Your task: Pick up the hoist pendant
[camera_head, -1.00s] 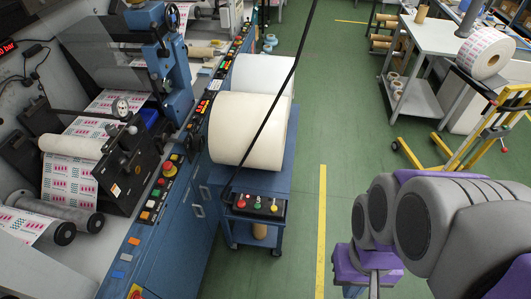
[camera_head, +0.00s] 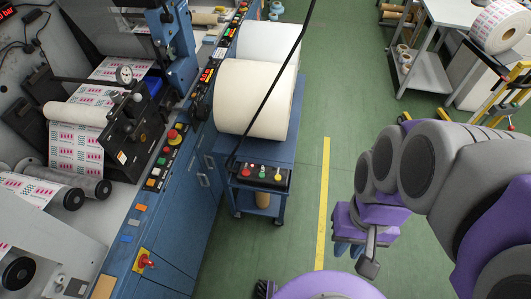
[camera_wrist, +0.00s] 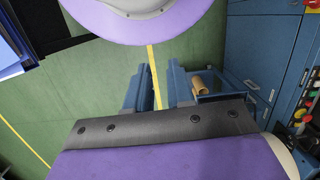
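The hoist pendant (camera_head: 262,175) is a black box with red, green and yellow buttons, at the near end of a blue cart in the head view. A black cable (camera_head: 272,90) rises from its left end past the white rolls. Whether the box hangs or rests on the cart I cannot tell. My gripper (camera_head: 347,249) is right of the pendant and lower in the picture, apart from it, over the floor. In the wrist view its two blue fingers (camera_wrist: 162,88) stand apart with nothing between them. The pendant is not clearly visible in the wrist view.
The blue cart (camera_head: 232,203) carries two large white rolls (camera_head: 258,98); a brown core (camera_head: 262,199) sits below. The blue printing machine (camera_head: 180,225) stands left of it. Green floor with a yellow line (camera_head: 323,205) is clear. A grey table (camera_head: 425,72) stands back right.

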